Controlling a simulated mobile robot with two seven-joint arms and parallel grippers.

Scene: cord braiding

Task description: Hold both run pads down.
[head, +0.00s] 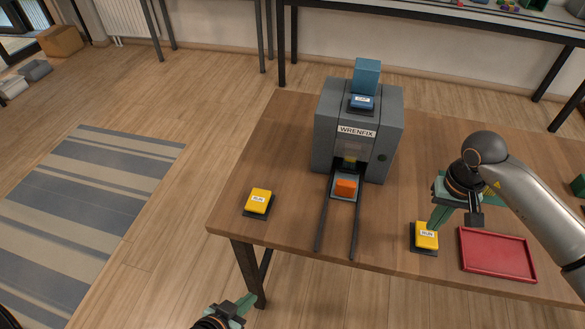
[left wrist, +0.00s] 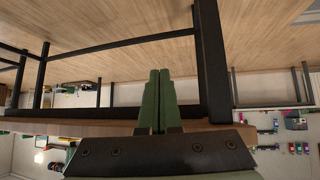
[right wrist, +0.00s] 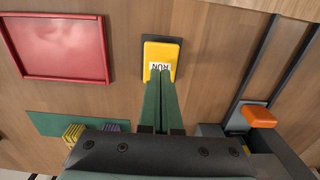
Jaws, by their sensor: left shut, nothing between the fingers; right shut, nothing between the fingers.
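The left run pad (head: 258,201) is a yellow button on a dark base near the table's left front corner, with nothing on it. The right run pad (head: 426,238) is like it and lies left of the red tray. My left gripper (head: 252,299) is shut and empty, low in front of the table's front edge, away from its pad. It also shows in the left wrist view (left wrist: 157,72). My right gripper (head: 432,228) is shut, its tips over the label of the right pad (right wrist: 160,52). I cannot tell whether they touch or press it.
A grey WRENFIX machine (head: 327,134) stands at the back, with a blue pad (head: 361,104) on top. An orange block (head: 346,187) sits on a carriage at two dark rails (head: 320,222) between the run pads. The red tray (head: 497,254) lies at right.

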